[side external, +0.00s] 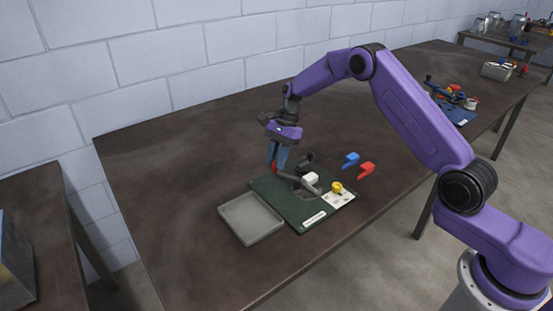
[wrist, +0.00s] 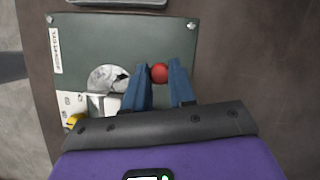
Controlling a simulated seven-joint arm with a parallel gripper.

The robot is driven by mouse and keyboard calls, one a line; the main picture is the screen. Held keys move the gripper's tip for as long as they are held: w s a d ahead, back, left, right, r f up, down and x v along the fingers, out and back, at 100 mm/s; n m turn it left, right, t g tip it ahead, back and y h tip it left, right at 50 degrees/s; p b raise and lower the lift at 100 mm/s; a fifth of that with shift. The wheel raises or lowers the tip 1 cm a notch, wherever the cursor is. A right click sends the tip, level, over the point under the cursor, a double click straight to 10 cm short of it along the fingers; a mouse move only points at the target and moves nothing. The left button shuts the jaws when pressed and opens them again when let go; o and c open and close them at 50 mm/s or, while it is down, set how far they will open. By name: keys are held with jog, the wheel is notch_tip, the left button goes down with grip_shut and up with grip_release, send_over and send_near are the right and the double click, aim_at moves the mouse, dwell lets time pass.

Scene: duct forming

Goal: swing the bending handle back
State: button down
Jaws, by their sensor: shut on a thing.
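My gripper (side external: 277,160) is over the back left part of a dark green board. In the wrist view my gripper (wrist: 161,75) has its two blue fingers shut on a red ball knob (wrist: 159,73), the end of the bending handle. In the side view the red of the knob (side external: 273,166) shows at the fingertips. A grey handle arm (side external: 287,177) runs from there toward the board's middle. A round grey disc (wrist: 107,78) with a white block (wrist: 106,99) shows beside the fingers; the white block (side external: 311,178) also shows in the side view. The fingers hide part of the handle.
The green board (side external: 277,196) lies on a dark table. A grey tray (side external: 251,219) sits at its left. A white panel with a yellow knob (side external: 337,187) is at its right. Blue (side external: 350,160) and red (side external: 366,170) pieces lie behind the panel. The table's left part is clear.

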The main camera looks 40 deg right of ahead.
jog(key=shift+w+d, duration=0.1)
jog(key=shift+d, duration=0.05)
jog(key=c, duration=1)
grip_release()
jog(key=shift+o, duration=0.2)
jog(key=v, duration=1.7)
jog(key=shift+r, duration=0.25)
